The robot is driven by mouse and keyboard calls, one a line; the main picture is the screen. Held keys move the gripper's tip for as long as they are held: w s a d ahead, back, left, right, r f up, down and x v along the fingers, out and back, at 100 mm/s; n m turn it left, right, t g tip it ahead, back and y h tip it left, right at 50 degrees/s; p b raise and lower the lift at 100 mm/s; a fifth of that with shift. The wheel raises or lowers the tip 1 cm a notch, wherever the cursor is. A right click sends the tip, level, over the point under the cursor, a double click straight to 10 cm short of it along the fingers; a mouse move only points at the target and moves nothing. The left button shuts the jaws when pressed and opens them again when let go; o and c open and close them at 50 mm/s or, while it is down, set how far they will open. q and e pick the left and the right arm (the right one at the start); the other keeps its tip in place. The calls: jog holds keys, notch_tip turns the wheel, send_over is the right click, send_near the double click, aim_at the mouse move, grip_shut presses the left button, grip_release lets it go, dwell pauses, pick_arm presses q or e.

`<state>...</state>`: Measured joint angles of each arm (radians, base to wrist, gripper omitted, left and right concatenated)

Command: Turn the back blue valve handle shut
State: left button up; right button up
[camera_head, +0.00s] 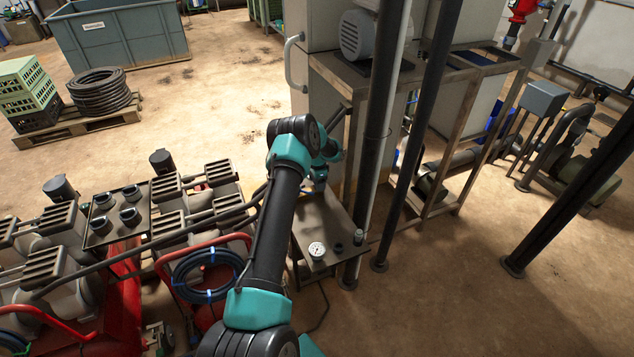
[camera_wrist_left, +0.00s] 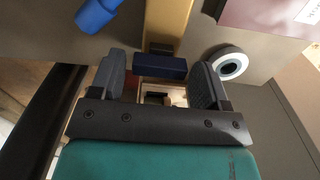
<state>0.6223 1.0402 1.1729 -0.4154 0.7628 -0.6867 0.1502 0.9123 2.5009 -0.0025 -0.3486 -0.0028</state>
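In the left wrist view a dark blue bar-shaped handle (camera_wrist_left: 160,66) lies crosswise between the fingers of my left gripper (camera_wrist_left: 160,82). The fingers are apart, one at each end of the bar, and do not appear closed on it. A second, brighter blue handle (camera_wrist_left: 97,14) shows at the upper left, outside the fingers. I cannot tell which handle is the back one. In the head view my left gripper (camera_head: 322,168) is at the far end of the arm, partly hidden, above the metal bench (camera_head: 325,225). My right gripper is not in view.
A yellow post (camera_wrist_left: 167,18) stands behind the bar, and a white ringed disc (camera_wrist_left: 229,64) is right of the fingers. A pressure gauge (camera_head: 317,250) sits on the bench. Dark upright poles (camera_head: 374,130) stand close on the right; red-framed pump equipment (camera_head: 130,270) fills the left.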

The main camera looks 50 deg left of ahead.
pick_arm(q)
jog(key=shift+o, duration=0.8)
jog(key=shift+r, duration=0.1)
notch_tip(320, 180, up, 17)
jog(key=shift+r, duration=0.1)
dwell(0.4)
